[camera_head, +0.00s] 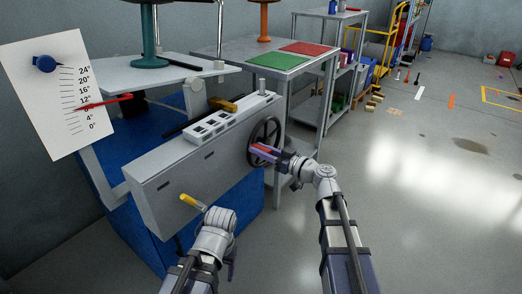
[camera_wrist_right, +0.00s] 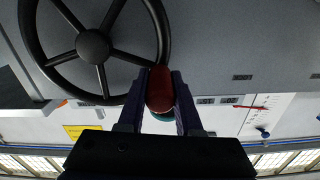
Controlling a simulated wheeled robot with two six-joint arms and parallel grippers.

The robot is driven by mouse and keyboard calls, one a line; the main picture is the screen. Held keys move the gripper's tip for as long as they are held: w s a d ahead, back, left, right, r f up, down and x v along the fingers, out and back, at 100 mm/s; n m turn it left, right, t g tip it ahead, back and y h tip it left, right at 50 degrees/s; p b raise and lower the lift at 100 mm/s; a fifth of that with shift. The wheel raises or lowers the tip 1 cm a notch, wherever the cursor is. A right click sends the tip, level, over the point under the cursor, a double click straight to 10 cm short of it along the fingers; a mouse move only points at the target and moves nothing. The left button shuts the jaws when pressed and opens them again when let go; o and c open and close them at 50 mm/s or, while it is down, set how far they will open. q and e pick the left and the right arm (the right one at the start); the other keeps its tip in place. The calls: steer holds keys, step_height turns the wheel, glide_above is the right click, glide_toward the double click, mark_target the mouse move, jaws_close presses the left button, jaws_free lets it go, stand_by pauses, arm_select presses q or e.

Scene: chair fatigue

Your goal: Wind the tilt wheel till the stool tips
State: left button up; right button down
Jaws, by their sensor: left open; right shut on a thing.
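The black spoked tilt wheel (camera_head: 267,134) is on the right end of the grey machine housing (camera_head: 160,188). My right gripper (camera_head: 262,149) is shut on its red handle, which shows between the fingers in the right wrist view (camera_wrist_right: 160,88). The wheel rim (camera_wrist_right: 165,35) runs beside it there. The stool's teal foot (camera_head: 150,62) stands on the pale, slightly sloped platform (camera_head: 130,78); its top is out of frame. On the angle scale (camera_head: 48,100) the red pointer (camera_head: 105,102) is near 8°. My left gripper (camera_head: 214,224) is open and empty, low before the housing; its fingers are mostly hidden.
A yellow-tipped lever (camera_head: 192,203) is just beside my left gripper. A blue knob (camera_head: 45,64) is near 24° on the scale. A grey table (camera_head: 325,48) with green (camera_head: 278,62) and red mats stands behind the wheel. The floor at right is mostly clear.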

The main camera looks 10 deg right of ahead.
steer(key=shift+r, duration=0.1)
steer(key=shift+w+d+r+m+p, duration=0.1)
steer(key=shift+r+m+p, duration=0.25)
steer(key=shift+m+p, duration=0.1)
steer(key=shift+w+d+r+m+p, duration=0.25)
steer(key=shift+r+m+p, duration=0.2)
steer(key=shift+m, duration=0.3)
steer(key=c, duration=0.6)
jaws_free()
steer(key=shift+v, duration=3.9)
